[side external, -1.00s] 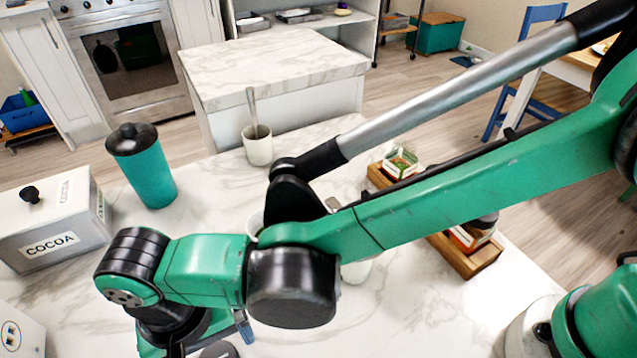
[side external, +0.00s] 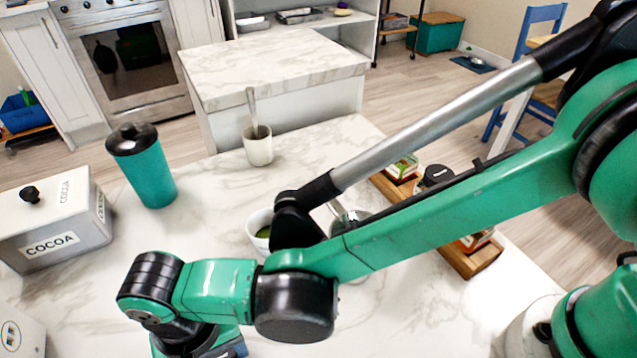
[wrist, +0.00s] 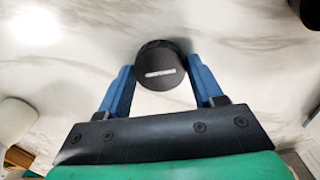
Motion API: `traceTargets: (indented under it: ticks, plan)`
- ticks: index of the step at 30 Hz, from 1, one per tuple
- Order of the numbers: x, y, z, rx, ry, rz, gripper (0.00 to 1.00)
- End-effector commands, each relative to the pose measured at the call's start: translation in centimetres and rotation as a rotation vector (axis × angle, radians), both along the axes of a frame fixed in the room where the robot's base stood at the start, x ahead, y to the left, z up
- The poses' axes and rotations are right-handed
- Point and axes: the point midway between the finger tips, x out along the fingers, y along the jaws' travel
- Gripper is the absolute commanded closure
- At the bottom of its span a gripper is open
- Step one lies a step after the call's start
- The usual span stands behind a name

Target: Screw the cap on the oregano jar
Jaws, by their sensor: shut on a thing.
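A round black cap (wrist: 165,76) with a short white mark on its top is between the blue fingers of my gripper (wrist: 160,66) in the wrist view. The fingers are shut on its sides. I cannot tell whether a jar is beneath it. In the side view my gripper is mostly hidden behind my arm at the bottom. I cannot pick out the oregano jar for certain. A shiny glass or metal thing (side external: 347,216) stands partly hidden behind my arm.
A wooden rack (side external: 483,262) with several labelled jars lies right, partly behind my arm. A white bowl (side external: 256,222) with green contents stands mid-counter. A white cup (side external: 258,151), teal tumbler (side external: 148,176) and cocoa tin (side external: 45,222) stand farther left and back. Open marble lies between them.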

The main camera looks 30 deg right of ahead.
Motion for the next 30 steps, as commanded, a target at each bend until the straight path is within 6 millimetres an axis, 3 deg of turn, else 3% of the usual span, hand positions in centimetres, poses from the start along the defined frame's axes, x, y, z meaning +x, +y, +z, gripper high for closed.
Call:
traceTargets:
  ticks: [4,8,20,30]
  plan:
    - [0.0,0.0,0.6,0.000,0.000,0.000,0.93]
    - [0.0,0.0,2.6,0.000,0.000,0.000,0.93]
    - [0.0,-0.1,13.8,0.000,0.000,0.000,0.93]
    - [0.0,0.0,18.7,0.000,0.000,0.000,0.93]
